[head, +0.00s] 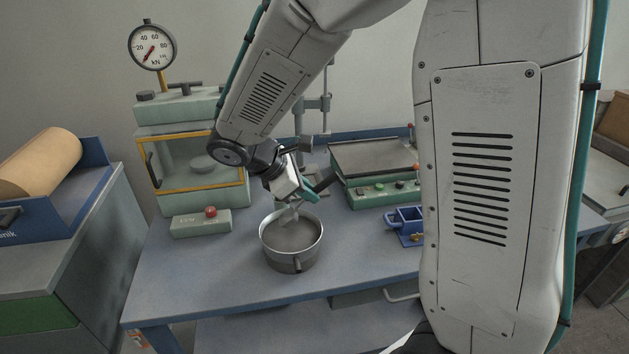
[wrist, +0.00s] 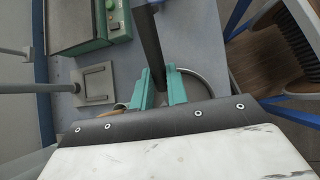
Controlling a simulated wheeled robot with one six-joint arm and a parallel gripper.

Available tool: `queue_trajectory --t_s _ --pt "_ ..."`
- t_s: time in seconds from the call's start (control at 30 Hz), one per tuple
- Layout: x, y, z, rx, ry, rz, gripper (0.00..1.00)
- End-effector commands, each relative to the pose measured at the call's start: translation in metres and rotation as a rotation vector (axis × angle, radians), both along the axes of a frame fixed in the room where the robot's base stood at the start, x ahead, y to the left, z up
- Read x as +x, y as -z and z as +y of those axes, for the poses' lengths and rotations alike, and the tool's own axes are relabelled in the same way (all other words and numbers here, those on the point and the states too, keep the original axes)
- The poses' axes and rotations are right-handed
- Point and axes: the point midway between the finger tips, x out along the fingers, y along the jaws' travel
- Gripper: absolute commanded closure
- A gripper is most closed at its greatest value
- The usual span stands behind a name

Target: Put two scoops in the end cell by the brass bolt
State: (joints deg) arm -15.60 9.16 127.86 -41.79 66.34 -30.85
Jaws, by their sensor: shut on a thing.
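My gripper (head: 304,194) is shut on the dark handle of a scoop (wrist: 148,40), which runs between its teal fingers in the wrist view. In the head view the scoop's grey lower end reaches into the round metal pan (head: 264,248). The pan holds a grey mix (head: 290,238); whether the scoop carries any is unclear. The blue mould (head: 394,224) with open cells stands right of the pan, partly hidden by my arm. A brass-coloured part (head: 415,238) shows low on its near side; I cannot clearly make out the bolt or what the cells hold.
A press with a yellow-framed guard (head: 197,190) and a dial gauge (head: 152,45) stands back left. Its control box (head: 200,225) with a red button is left of the pan. A green-fronted machine (head: 375,193) stands behind the mould. The bench front (head: 200,280) is clear.

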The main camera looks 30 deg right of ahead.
Motion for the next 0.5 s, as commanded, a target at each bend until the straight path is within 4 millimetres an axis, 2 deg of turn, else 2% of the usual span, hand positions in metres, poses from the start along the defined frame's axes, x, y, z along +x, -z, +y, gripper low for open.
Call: queue_trajectory --t_s 0.07,0.3,0.5 --pt "0.002 0.009 0.008 -0.077 -0.006 0.034 1.0" --pt "0.003 0.04 0.008 -0.092 -0.003 0.038 1.0" --pt "0.003 0.057 0.009 -0.103 -0.002 0.043 1.0"
